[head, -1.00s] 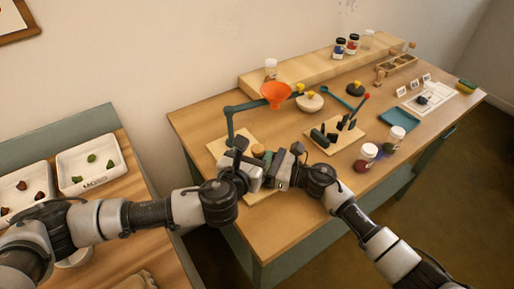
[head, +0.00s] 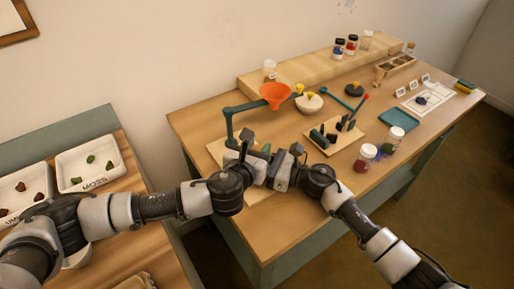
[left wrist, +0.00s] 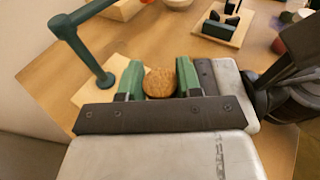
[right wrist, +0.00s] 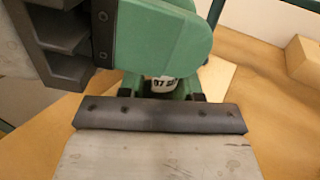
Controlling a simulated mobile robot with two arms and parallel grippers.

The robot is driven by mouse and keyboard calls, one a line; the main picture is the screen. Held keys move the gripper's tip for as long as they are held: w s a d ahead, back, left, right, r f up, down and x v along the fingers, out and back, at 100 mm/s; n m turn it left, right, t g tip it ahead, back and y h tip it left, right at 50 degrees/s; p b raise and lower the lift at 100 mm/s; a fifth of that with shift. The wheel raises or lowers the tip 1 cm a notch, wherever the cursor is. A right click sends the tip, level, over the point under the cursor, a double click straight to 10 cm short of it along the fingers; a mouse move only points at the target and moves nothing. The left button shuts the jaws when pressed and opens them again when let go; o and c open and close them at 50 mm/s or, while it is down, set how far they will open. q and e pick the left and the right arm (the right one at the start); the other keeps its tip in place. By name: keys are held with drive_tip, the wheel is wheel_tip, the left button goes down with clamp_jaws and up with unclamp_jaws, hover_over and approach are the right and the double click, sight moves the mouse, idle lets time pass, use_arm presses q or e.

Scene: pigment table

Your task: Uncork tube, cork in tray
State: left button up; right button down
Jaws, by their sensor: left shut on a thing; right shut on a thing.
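In the left wrist view a round brown cork (left wrist: 160,82) sits between the green fingers of my left gripper (left wrist: 159,76), which is shut on it. In the right wrist view my right gripper (right wrist: 166,88) is shut on the tube (right wrist: 164,83), of which a white label with dark print shows. The green fingers of my left gripper (right wrist: 160,35) are just above the tube there. Whether the cork still touches the tube is hidden. In the head view both grippers meet near the table's front left, and cork and tube are hidden. A teal tray (head: 398,118) lies empty at the right.
A green stand with an orange funnel (head: 275,95) rises behind my grippers. A board with dark tools (head: 335,137) and two jars (head: 365,157) stand between them and the tray. A white mat (head: 440,98) lies farther right.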

sight(257, 149)
use_arm(q)
drive_tip(key=shift+r, duration=0.25)
use_arm(e)
drive_tip(key=shift+d+f, duration=0.1)
drive_tip(key=shift+f, duration=0.05)
idle(0.5)
use_arm(q)
drive_tip(key=shift+r, duration=0.8)
use_arm(e)
drive_tip(key=shift+d+f, duration=0.1)
use_arm(q)
drive_tip(key=shift+r, duration=0.3)
drive_tip(key=shift+c, duration=0.2)
drive_tip(key=shift+r, duration=1.9)
use_arm(e)
drive_tip(key=c, duration=0.7)
unclamp_jaws()
drive_tip(key=shift+a+r, duration=0.2)
